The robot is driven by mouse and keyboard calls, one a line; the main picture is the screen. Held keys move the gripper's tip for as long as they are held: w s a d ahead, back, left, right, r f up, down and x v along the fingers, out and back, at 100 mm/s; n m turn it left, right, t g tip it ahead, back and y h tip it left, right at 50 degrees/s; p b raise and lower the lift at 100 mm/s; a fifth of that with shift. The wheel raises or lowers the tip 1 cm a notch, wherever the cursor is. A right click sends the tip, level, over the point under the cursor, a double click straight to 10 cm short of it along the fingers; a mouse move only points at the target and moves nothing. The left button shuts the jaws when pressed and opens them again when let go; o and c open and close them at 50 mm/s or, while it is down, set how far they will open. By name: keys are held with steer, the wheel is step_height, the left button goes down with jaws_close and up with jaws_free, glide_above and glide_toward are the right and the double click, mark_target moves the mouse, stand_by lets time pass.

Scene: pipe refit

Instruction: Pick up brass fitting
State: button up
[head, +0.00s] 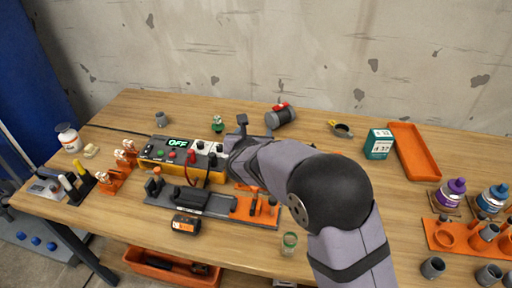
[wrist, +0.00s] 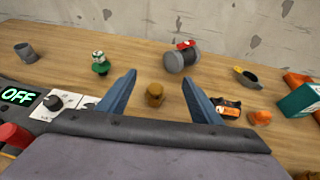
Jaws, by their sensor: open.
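The brass fitting (wrist: 155,95), a small brownish-gold cylinder with a narrower top, stands upright on the wooden table in the wrist view. My gripper (wrist: 158,78) is open, its two blue-grey fingers apart on the left and right of the fitting in the picture. The fitting shows in the gap between them, and I see no contact. I cannot tell how far below or beyond the fingertips it lies. In the head view my gripper and arm cover that spot, and I cannot make out the fitting.
A power box (head: 183,160) reading OFF is left of my gripper. A teal box (head: 378,144) and an orange tray (head: 415,150) are at right. The back left table is mostly clear.

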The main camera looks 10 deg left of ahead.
steer(key=shift+a+f, duration=0.15)
steer(key=shift+f, duration=3.35)
steer(key=shift+w, duration=0.1)
steer(key=shift+p+x, duration=0.5)
steer(key=shift+x, duration=1.95)
steer(key=c, duration=1.2)
